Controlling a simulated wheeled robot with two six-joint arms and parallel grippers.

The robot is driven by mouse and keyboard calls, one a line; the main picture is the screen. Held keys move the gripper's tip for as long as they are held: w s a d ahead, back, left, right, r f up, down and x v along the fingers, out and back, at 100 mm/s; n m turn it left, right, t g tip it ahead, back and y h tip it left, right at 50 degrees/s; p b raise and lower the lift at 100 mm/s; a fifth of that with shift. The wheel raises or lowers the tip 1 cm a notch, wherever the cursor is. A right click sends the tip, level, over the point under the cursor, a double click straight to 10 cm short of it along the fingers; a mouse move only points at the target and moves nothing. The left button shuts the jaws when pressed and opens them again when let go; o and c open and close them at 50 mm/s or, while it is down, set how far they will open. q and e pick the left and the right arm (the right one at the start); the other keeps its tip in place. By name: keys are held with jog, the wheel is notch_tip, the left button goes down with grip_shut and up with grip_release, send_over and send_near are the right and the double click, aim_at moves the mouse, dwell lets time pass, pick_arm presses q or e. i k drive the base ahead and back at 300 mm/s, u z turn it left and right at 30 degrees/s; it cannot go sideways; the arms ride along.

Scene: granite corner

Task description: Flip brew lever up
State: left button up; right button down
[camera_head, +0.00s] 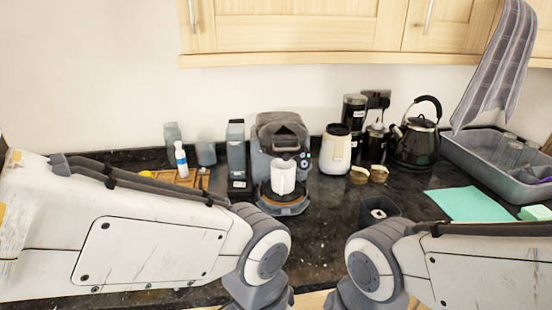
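A grey and black coffee machine (264,138) stands on the dark granite counter near the middle of the head view. A white mug (282,176) stands on its round base under the brewing head. A dark wedge shape on top of the machine may be its lever or lid; it is too small to tell which, or its exact position. My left arm comes in from the left and my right arm from the right, both in front of the counter. Both grippers are below the picture edge, so neither they nor their fingers show.
Right of the machine are a cream canister (337,150), two small cups (368,174), dark jars and a black kettle (416,140). A grey basin (462,162) and green cloth (469,204) lie farther right. Bottles stand left. A dark open container (378,208) is at front.

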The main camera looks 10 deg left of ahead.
aim_at(270, 136)
jog(key=z, duration=1.25)
jog(key=k, duration=0.35)
jog(key=u, duration=1.25)
